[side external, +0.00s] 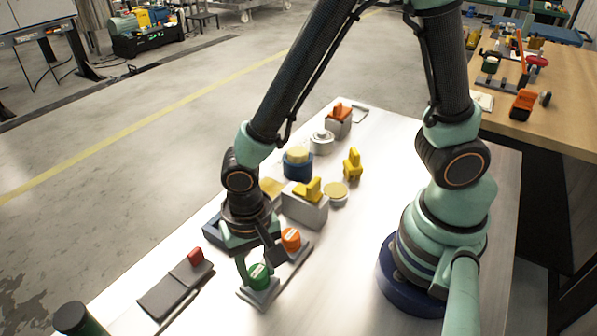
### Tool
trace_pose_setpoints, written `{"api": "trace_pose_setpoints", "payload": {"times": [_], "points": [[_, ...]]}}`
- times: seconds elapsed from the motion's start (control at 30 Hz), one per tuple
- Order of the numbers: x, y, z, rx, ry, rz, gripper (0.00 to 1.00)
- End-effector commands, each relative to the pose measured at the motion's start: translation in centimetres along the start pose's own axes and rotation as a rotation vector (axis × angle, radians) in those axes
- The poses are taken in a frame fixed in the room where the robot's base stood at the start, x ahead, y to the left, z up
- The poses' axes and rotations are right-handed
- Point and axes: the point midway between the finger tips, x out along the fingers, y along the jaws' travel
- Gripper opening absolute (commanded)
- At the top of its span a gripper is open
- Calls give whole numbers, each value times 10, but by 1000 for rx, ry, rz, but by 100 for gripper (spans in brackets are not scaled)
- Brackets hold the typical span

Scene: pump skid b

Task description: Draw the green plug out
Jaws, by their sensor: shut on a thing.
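The green plug (259,276) is at the front of the white bench, over a small grey block (261,295). My gripper (256,266) reaches down from above and is shut on the green plug. One finger shows along the plug's left side; the other is partly hidden. I cannot tell whether the plug is seated in the block or raised from it.
An orange round plug (291,239) stands close by to the upper right. A red piece (196,256) and dark flat plates (175,290) lie to the left. A grey block with a yellow part (309,190) stands behind. The bench front right of the plug is clear.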

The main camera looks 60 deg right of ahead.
Motion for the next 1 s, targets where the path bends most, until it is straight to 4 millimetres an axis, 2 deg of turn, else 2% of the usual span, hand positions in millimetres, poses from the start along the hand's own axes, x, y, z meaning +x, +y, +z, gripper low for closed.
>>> {"api": "trace_pose_setpoints", "payload": {"times": [0.77,1.0], "points": [[-10,0,0,0,0,-1,0],[-19,-1,0,0,1,-2,0]]}}
